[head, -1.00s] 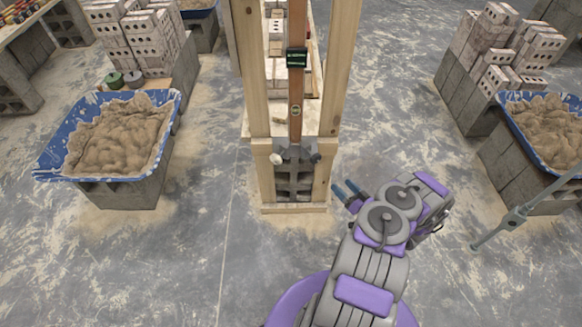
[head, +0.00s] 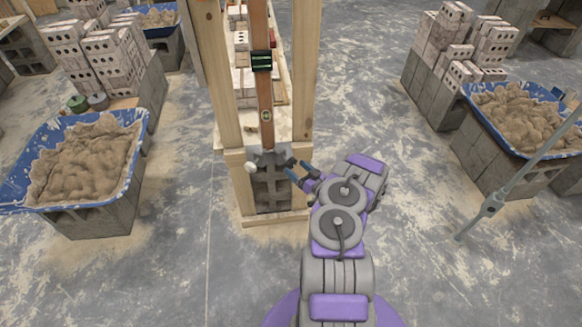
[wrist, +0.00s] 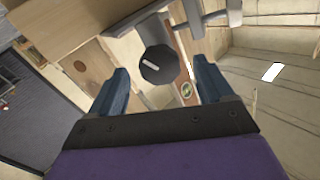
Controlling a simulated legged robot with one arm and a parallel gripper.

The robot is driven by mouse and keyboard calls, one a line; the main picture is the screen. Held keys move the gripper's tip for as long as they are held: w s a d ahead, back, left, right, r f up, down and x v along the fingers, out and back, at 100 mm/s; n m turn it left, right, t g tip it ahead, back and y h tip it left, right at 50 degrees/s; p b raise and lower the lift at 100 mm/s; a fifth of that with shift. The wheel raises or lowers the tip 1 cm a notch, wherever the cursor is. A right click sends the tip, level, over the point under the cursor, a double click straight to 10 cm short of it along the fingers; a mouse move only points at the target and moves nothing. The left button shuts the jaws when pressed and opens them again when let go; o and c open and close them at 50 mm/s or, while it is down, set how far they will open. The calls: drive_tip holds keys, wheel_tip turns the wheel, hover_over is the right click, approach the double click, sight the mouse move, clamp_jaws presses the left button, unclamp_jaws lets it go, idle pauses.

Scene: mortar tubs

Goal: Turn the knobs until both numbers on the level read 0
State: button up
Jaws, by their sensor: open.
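The wooden level (head: 264,92) stands upright in the timber frame, with a dark display (head: 261,60) showing green digits too small to read. A pale knob (head: 249,168) sits at the left of the grey bracket (head: 268,157) at its foot. A dark knob with a white mark (wrist: 157,65) shows in the wrist view, ahead of and between my fingertips; I cannot tell whether they touch it. My gripper (head: 296,171) is open at the bracket's right side and hides most of that knob in the head view. It also shows in the wrist view (wrist: 160,68).
Timber posts (head: 303,75) rise on both sides of the level, close to my gripper. Blue mortar tubs (head: 135,170) stand on blocks at left and right (head: 480,100). A grey-green pole (head: 490,205) leans at the right. The floor around the frame is clear.

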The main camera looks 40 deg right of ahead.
sight(293, 165)
drive_tip(key=shift+w+b, duration=0.5)
drive_tip(key=shift+w, duration=1.6)
drive_tip(key=c, duration=1)
drive_tip(key=shift+r, duration=0.1)
drive_tip(key=shift+r+n+p, duration=0.1)
drive_tip(key=shift+n+p, duration=0.3)
drive_tip(key=shift+p, duration=0.65)
drive_tip(key=shift+f+n+p, duration=0.2)
drive_tip(key=shift+n+p, duration=0.1)
drive_tip(key=shift+p, duration=0.1)
drive_tip(key=o, duration=1)
